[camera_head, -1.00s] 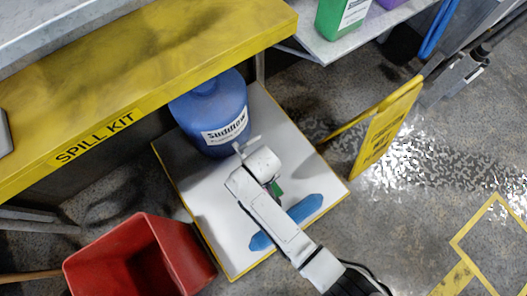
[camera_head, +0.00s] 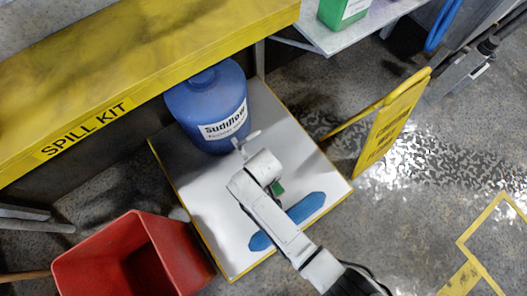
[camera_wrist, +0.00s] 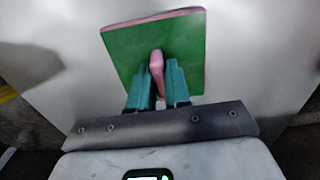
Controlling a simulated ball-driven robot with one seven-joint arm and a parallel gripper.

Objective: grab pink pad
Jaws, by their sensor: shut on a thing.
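The pad (camera_wrist: 190,40) shows in the wrist view as a green square face with a pink edge and a pink raised grip (camera_wrist: 156,58) in its middle. My gripper (camera_wrist: 157,74) has its two teal fingers closed on either side of that pink grip. In the head view only a small green part of the pad (camera_head: 277,188) shows beside my wrist, over the white board (camera_head: 222,222). My arm hides the rest of the pad and the fingers there. I cannot tell whether the pad touches the board.
A blue Suddlow container (camera_head: 208,105) stands at the board's back. A long blue patch (camera_head: 307,207) lies under my arm. A red bin (camera_head: 120,255) is front left, the yellow spill kit bench (camera_head: 150,60) behind, and a yellow sign (camera_head: 390,125) to the right.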

